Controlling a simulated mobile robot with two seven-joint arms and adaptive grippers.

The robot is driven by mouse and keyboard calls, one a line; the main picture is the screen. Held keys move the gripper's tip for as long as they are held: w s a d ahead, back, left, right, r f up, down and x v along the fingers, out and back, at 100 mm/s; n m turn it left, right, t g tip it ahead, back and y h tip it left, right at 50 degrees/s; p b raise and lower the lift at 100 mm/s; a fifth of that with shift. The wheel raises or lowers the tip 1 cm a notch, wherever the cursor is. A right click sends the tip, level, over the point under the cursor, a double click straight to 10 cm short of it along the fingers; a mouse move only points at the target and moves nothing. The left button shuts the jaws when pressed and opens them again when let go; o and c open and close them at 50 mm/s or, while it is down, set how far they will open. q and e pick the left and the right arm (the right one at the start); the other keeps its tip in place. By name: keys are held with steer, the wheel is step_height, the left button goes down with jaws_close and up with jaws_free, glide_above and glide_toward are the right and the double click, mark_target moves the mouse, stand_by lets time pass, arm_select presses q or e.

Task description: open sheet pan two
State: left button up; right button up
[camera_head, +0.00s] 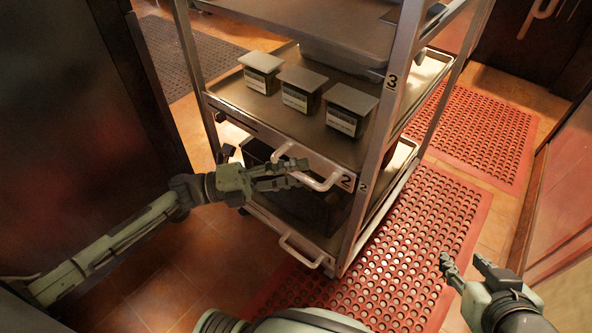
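Sheet pan two (245,108) is a metal pan on the middle level of a rolling rack. Its front bears a label "2" and a light bar handle (322,185). Three dark containers with grey lids stand on it: left (262,72), middle (300,89), right (350,109). My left gripper (303,173) reaches in from the left at the handle, its fingers spread apart and overlapping the handle in view. I cannot tell whether they touch it. My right gripper (462,262) is open and empty at lower right, away from the rack.
A lower pan with its own handle (300,250) sits below. An upper pan marked "3" (310,22) is above. Rack posts (375,140) flank the pans. A red perforated mat (400,265) covers the floor in front and to the right. A dark cabinet (75,110) stands left.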

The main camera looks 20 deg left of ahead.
arm_select(q)
steer(key=shift+d, duration=0.1)
jaws_close()
stand_by(0.5)
